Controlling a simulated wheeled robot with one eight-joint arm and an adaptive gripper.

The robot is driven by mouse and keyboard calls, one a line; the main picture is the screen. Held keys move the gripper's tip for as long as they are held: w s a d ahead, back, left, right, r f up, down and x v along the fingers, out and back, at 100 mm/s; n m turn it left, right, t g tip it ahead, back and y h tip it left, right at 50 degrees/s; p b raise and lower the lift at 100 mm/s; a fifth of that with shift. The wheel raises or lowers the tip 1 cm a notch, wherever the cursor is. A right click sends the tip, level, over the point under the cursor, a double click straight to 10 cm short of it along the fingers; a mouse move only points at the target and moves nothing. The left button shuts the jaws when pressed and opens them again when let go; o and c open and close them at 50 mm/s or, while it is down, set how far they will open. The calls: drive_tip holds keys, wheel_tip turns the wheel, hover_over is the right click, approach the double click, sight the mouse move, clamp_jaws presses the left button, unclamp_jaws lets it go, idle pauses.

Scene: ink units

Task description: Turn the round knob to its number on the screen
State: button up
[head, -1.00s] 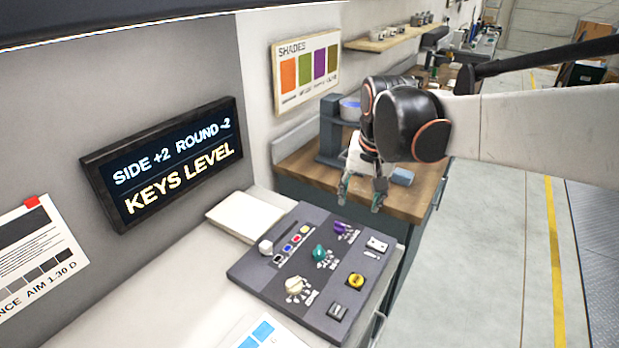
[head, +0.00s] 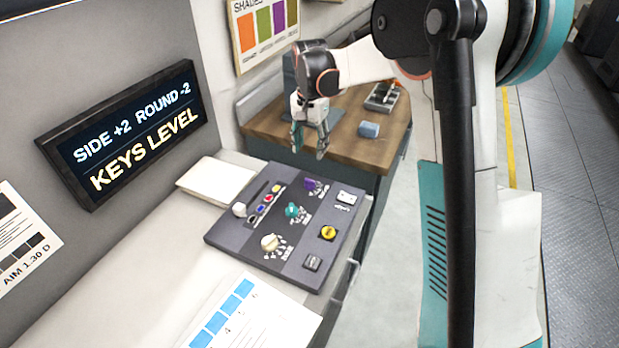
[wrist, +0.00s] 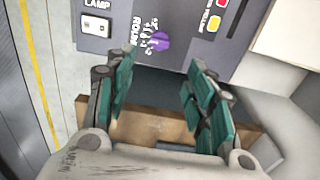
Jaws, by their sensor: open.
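The screen (head: 130,137) on the wall reads "SIDE +2 ROUND -2" and "KEYS LEVEL". The dark control panel (head: 228,229) lies on the white counter. The purple knob (head: 310,184) is at its far end; in the wrist view the purple knob (wrist: 160,42) sits beside the word "ROUND", with scale marks next to it. My gripper (head: 310,144) is open and empty, above the far edge of the panel and apart from the knob. In the wrist view my gripper (wrist: 162,64) has its teal fingers spread, with the knob seen beyond the gap. The knob's exact setting is too small to read.
A teal knob (head: 292,210), a cream knob (head: 270,242), a yellow knob (head: 328,233), a lamp switch (head: 346,197) and small coloured keys share the panel. A wooden bench (head: 365,150) with a blue block (head: 369,129) stands behind. A white pad (head: 216,181) lies left.

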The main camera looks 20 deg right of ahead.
sight(310, 180)
wheel_tip(310, 180, down, 13)
drive_tip(key=b, duration=0.3)
drive_tip(key=shift+f, duration=0.1)
drive_tip(key=c, duration=1.1)
